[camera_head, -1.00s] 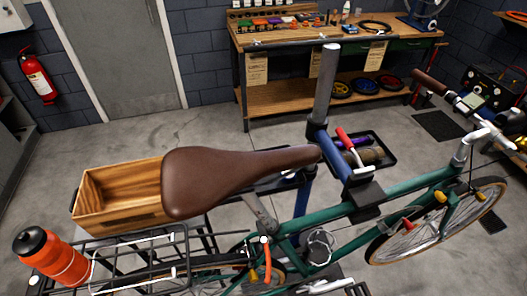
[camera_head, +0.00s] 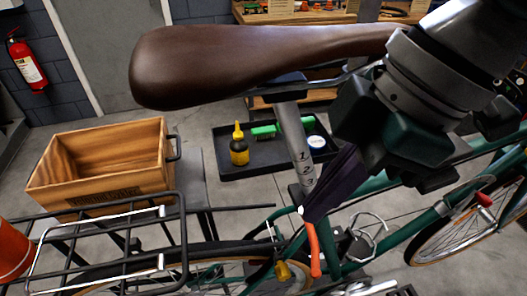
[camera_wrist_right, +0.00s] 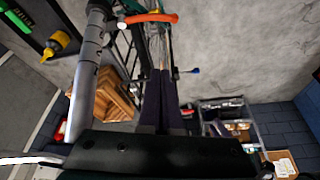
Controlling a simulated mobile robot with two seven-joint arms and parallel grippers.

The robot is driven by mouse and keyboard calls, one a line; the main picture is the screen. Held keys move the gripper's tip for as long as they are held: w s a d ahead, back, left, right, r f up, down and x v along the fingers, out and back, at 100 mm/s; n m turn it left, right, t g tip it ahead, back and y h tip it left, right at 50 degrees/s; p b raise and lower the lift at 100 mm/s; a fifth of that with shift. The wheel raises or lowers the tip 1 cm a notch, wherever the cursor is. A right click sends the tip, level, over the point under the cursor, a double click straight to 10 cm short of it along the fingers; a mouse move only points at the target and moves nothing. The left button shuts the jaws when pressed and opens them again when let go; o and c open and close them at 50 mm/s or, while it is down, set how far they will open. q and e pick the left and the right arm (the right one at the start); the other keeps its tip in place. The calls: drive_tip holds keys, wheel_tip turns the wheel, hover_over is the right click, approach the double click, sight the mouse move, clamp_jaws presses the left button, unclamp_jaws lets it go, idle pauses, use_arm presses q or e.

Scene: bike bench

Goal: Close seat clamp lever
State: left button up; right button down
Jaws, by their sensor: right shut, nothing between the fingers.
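The orange seat clamp lever (camera_head: 313,250) hangs down from the clamp at the foot of the silver seat post (camera_head: 293,140), under the brown saddle (camera_head: 230,62). My right gripper (camera_head: 305,213) reaches in from the upper right, its dark fingers shut and empty. In the head view its tips overlap the lever's upper end; I cannot tell whether they touch. In the right wrist view the lever (camera_wrist_right: 150,18) lies beyond the shut fingertips (camera_wrist_right: 160,74), with the seat post (camera_wrist_right: 85,90) to the left. My left gripper is not in view.
The green frame (camera_head: 390,235) and black rear rack (camera_head: 100,240) surround the clamp. A wooden crate (camera_head: 100,165) stands at the left.

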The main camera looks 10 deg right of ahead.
sight(312, 249)
idle(0.3)
wheel_tip(312, 249, down, 11)
drive_tip(key=p, duration=0.1)
drive_tip(key=shift+d, duration=0.2)
idle(0.4)
drive_tip(key=shift+r, duration=0.1)
drive_tip(key=shift+s+r+p, duration=0.1)
drive_tip(key=shift+p, duration=0.25)
